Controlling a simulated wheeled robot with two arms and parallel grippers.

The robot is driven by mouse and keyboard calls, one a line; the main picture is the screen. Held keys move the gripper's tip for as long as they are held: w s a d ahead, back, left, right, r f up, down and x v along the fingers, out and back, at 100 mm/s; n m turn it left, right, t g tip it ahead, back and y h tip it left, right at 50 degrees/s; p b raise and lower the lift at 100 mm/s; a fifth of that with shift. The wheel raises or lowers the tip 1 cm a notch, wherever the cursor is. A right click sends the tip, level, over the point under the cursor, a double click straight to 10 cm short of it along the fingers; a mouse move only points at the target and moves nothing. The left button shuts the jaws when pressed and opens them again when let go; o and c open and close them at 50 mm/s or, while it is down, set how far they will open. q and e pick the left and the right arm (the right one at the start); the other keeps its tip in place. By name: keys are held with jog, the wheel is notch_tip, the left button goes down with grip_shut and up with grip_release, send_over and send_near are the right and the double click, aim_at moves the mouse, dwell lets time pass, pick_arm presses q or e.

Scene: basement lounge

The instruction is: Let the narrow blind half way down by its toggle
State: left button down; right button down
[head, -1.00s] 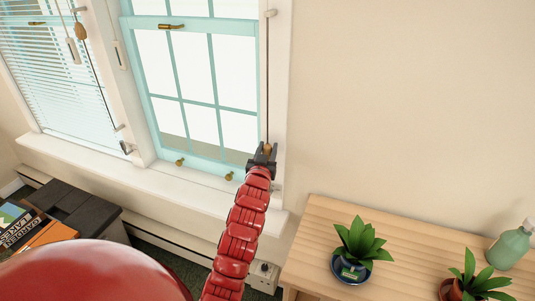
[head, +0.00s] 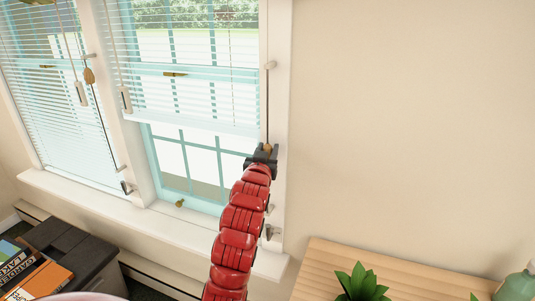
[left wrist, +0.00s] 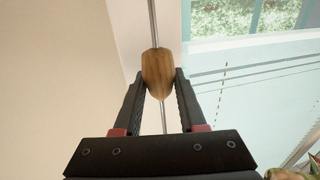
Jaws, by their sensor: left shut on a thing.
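The narrow blind (head: 190,100), white with slats, hangs over the upper part of the right-hand window. Its bottom edge is a little below the brass-latched middle rail, with bare panes below. Its cord runs from a peg at the right frame down to a wooden toggle (head: 267,147). My left gripper (head: 263,153) is shut on this toggle beside the right frame. In the left wrist view the toggle (left wrist: 158,70) sits between the fingertips (left wrist: 159,82), with the cord passing above and below it. My right gripper is out of view.
The left window has its own lowered blind (head: 35,100) and another wooden toggle (head: 89,75). A white sill (head: 110,213) runs below. A wooden table (head: 330,265) with a plant (head: 360,285) stands right, a dark box (head: 75,245) left. The right wall is bare.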

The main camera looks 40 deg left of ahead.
pick_arm(q)
jog(key=shift+c, duration=2.2)
grip_release()
jog(key=p+v, duration=1.7)
jog(key=p, duration=0.2)
jog(key=shift+s, duration=0.2)
jog(key=shift+w+d, duration=0.1)
jog(key=shift+d, duration=0.05)
